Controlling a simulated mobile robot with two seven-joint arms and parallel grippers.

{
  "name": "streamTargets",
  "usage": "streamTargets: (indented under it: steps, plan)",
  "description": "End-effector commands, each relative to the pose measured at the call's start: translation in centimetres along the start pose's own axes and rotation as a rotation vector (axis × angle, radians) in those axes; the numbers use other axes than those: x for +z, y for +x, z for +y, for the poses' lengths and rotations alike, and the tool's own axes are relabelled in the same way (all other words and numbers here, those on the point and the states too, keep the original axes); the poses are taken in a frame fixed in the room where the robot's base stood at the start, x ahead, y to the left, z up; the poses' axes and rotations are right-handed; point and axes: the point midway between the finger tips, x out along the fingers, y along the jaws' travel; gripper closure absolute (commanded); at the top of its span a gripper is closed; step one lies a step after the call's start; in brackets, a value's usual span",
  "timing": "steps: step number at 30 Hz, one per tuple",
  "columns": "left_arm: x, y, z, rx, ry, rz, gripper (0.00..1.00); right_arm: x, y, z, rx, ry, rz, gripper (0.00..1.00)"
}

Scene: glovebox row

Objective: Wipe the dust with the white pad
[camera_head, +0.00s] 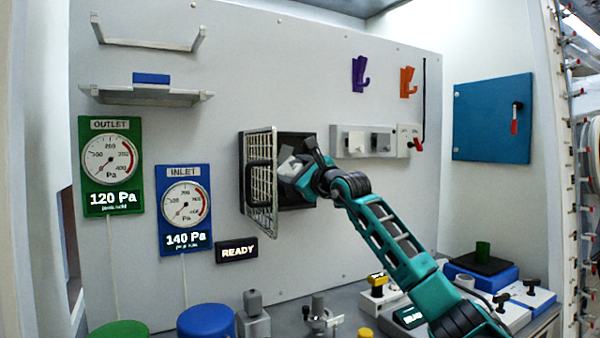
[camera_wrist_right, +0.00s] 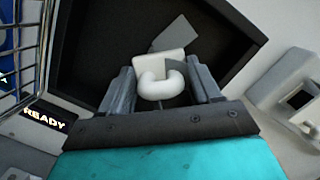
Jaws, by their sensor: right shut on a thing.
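The white pad (camera_wrist_right: 172,65) has a thick curved white handle and sits between the fingers of my right gripper (camera_wrist_right: 160,82), which is shut on it. In the head view my right gripper (camera_head: 297,172) reaches into the dark open box (camera_head: 296,203) on the wall. The pad is hard to make out there. In the wrist view a flat grey patch (camera_wrist_right: 173,36) shows on the box's dark inner face just beyond the pad, which overlaps its lower edge. It may be the dust. I cannot tell whether the pad touches the surface. My left gripper is not in view.
The box's grille door (camera_head: 261,205) stands open at its left, close to my gripper. A switch panel (camera_head: 350,141) is on the wall to the right. Gauges (camera_head: 184,205) and a READY sign (camera_head: 237,251) are at left. A bench with several items lies below.

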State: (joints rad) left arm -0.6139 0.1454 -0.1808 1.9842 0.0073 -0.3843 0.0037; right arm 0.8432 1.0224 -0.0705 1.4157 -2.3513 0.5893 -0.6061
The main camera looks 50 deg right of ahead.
Motion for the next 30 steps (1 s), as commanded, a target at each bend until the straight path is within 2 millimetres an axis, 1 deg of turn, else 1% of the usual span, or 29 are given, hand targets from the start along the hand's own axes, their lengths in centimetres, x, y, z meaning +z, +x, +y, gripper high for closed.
streamTargets:
  steps: [1, 6, 13, 24, 30]
  plan:
    - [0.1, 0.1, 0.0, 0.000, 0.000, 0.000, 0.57, 0.3, 0.0, 0.5, 0.001, 0.001, -0.003, 0.62]
    - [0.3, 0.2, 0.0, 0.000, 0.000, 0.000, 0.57, 1.2, 0.1, 1.5, 0.001, 0.001, -0.002, 0.62]
    - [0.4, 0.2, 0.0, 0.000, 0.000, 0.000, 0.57, 1.8, 0.2, 2.0, 0.000, 0.000, -0.001, 0.62]
    - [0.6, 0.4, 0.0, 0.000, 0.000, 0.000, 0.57, 3.8, 0.7, 4.4, 0.001, 0.001, -0.003, 0.62]
    - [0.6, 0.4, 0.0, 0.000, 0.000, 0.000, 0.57, 4.2, 0.9, 4.9, 0.000, 0.000, 0.000, 0.62]
